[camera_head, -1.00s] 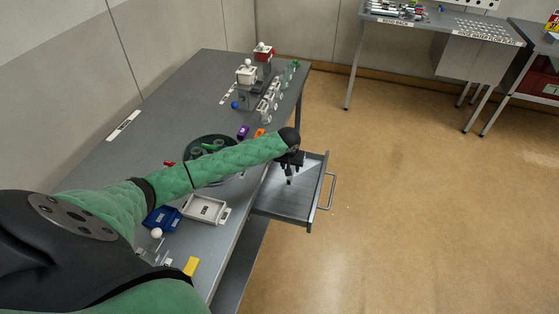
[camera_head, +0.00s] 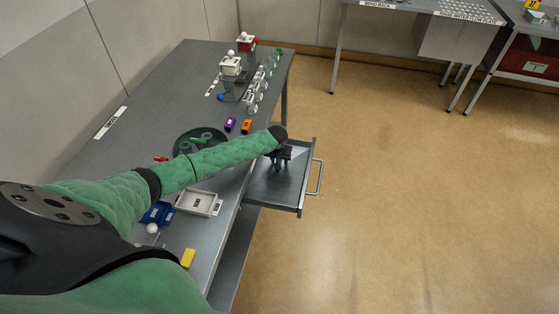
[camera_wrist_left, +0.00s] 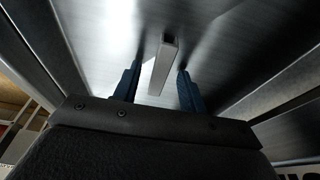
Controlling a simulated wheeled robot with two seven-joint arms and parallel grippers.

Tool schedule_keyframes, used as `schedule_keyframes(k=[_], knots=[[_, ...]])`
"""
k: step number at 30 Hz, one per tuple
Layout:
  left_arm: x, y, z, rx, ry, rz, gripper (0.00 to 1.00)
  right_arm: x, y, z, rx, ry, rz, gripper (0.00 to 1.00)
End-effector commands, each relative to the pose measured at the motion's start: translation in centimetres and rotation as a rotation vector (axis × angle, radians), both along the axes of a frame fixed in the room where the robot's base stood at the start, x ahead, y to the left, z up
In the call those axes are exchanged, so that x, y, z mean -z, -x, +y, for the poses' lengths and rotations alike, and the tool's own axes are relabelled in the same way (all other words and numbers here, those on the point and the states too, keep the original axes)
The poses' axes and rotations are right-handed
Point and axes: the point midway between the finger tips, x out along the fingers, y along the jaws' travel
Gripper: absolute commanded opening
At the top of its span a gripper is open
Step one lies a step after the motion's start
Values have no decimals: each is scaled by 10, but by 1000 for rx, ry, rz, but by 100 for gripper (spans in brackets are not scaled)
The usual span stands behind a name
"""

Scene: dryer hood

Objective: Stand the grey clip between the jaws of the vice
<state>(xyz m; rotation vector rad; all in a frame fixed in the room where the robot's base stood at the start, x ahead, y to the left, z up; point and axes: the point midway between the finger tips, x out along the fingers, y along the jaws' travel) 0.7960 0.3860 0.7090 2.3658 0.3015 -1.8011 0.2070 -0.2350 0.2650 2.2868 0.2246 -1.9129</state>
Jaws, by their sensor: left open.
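The grey clip (camera_wrist_left: 163,62) shows in the left wrist view as a slim square-ended bar in the open drawer (camera_head: 290,190). My left gripper (camera_wrist_left: 159,69) is open, with one blue finger on each side of the clip and a gap to both. In the head view my left gripper (camera_head: 278,168) points down into the drawer, and the clip cannot be made out there. I cannot clearly identify the vice; a grey stand with a white top (camera_head: 231,66) and one with a red part (camera_head: 247,42) stand at the table's far end. My right gripper is not in view.
The grey table (camera_head: 150,110) holds a dark round tray (camera_head: 182,146), a white tray (camera_head: 210,203), a blue bin (camera_head: 158,213), a yellow block (camera_head: 188,258) and purple (camera_head: 230,124) and orange (camera_head: 246,126) pieces. The drawer's handle (camera_head: 318,178) juts over clear floor.

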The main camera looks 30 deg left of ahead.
Motion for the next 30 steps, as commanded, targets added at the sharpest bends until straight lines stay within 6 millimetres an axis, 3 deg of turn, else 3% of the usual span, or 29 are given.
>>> schedule_keyframes(k=[19, 20, 26, 30], knots=[[4, 0, 0, -1, 0, 0, 42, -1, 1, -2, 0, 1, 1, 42], [4, 0, 1, -1, 0, -1, 40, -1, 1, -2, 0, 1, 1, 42], [4, -1, 1, 0, 0, -1, 1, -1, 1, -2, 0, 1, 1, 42], [4, -1, 1, 0, 0, -1, 0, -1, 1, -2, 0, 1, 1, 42]])
